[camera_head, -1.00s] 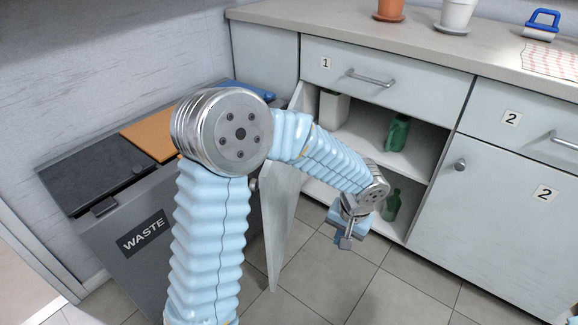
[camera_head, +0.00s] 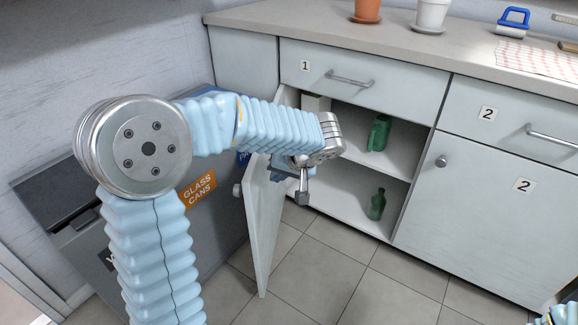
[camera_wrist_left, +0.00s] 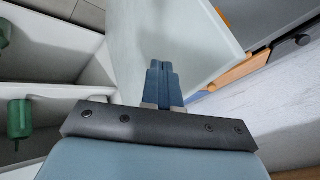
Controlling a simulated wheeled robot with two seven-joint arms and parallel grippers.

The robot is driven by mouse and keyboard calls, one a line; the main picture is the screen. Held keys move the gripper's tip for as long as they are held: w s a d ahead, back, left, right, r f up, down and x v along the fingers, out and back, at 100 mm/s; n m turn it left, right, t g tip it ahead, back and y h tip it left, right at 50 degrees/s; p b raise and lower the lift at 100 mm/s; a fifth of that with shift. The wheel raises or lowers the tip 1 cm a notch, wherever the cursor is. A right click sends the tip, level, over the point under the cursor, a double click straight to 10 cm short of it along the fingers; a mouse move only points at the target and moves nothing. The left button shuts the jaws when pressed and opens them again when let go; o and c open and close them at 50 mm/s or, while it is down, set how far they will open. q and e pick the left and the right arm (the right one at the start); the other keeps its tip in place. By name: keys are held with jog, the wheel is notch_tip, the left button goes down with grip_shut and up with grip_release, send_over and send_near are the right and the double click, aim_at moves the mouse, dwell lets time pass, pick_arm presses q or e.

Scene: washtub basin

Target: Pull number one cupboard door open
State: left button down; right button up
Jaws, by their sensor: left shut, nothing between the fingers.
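The number one cupboard door (camera_head: 264,225) is a pale panel standing well open, swung out from the left side of the cupboard. Its round knob (camera_head: 237,189) is on the outer face. My left gripper (camera_head: 302,197) is shut and empty, on the inner side of the door and in front of the opening. In the left wrist view, the shut fingers (camera_wrist_left: 163,75) point at the door's inner face (camera_wrist_left: 170,30); I cannot tell whether they touch it. My right gripper is not in view; only a bit of pale blue arm shows at the bottom right corner.
Green jug (camera_head: 378,133) and green bottle (camera_head: 376,204) stand on the cupboard's shelves. A drawer labelled 1 (camera_head: 370,82) is above; cupboard two's door (camera_head: 480,205) is closed at right. Grey waste bins (camera_head: 215,235) stand left of the open door. Tiled floor (camera_head: 340,270) is clear.

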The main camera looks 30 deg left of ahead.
aim_at(256, 177)
pick_arm(q)
jog(key=shift+s+a+r, duration=0.1)
jog(key=shift+s+a, duration=0.25)
jog(key=shift+a, duration=0.45)
jog(key=shift+s+a+r, duration=0.1)
jog(key=shift+s+a, duration=0.2)
jog(key=shift+a, duration=0.45)
jog(key=shift+s+a+f, duration=0.1)
jog(key=shift+s+a, duration=0.05)
jog(key=shift+a, duration=0.2)
jog(key=a+b, duration=0.1)
jog(key=a, duration=0.1)
jog(key=s+a, duration=0.1)
jog(key=a, duration=0.1)
jog(key=s+a+b, duration=0.1)
jog(key=a, duration=0.1)
jog(key=shift+s+a+f+b, duration=0.1)
jog(key=shift+s+f+b, duration=0.05)
jog(key=shift+s+b, duration=0.15)
jog(key=s+a+m, duration=0.1)
jog(key=a, duration=0.6)
jog(key=shift+s+r+t+b, duration=0.25)
jog(key=shift+s+t+b, duration=0.05)
jog(key=shift+b, duration=0.15)
